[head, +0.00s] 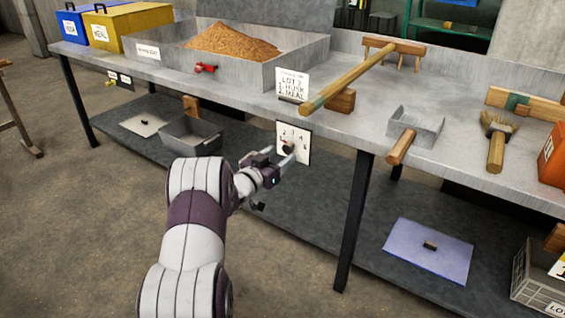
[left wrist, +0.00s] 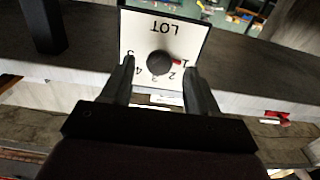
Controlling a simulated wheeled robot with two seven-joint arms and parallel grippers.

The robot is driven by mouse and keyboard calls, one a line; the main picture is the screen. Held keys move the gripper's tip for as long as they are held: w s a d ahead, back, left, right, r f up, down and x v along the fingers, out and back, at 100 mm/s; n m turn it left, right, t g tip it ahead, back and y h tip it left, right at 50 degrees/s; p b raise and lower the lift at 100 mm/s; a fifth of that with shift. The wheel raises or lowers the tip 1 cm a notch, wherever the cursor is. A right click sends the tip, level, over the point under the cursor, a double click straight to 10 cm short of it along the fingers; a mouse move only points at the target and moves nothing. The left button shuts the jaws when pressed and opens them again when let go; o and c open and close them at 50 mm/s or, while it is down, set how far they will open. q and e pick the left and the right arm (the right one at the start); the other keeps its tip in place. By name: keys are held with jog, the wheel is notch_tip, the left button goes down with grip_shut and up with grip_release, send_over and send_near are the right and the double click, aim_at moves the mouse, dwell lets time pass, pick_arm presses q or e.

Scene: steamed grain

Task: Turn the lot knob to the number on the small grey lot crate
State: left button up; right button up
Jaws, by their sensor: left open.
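The lot knob (left wrist: 160,63) is dark and round, with a red pointer. It sits on a white numbered plate (head: 293,132) at the table's front edge. In the left wrist view the plate is upside down, and the pointer is toward the 1. My left gripper (head: 283,157) is open at the plate. In the left wrist view its fingers (left wrist: 160,88) are on either side of the knob; contact cannot be told. The small grey lot crate (head: 521,277) is at the lower right, cut by the frame edge, and its number is not clearly readable. My right gripper is not in view.
A sign (head: 293,84) above the plate names lot, husk and meal. A grain tray (head: 262,78), a long wooden-handled rake (head: 350,78), a scoop (head: 420,122) and a brush (head: 497,140) lie on the table. A grey bin (head: 190,137) stands on the lower shelf.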

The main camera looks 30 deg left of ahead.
pick_arm(q)
jog(key=shift+w+d, duration=0.1)
jog(key=shift+w, duration=1)
jog(key=c, duration=1)
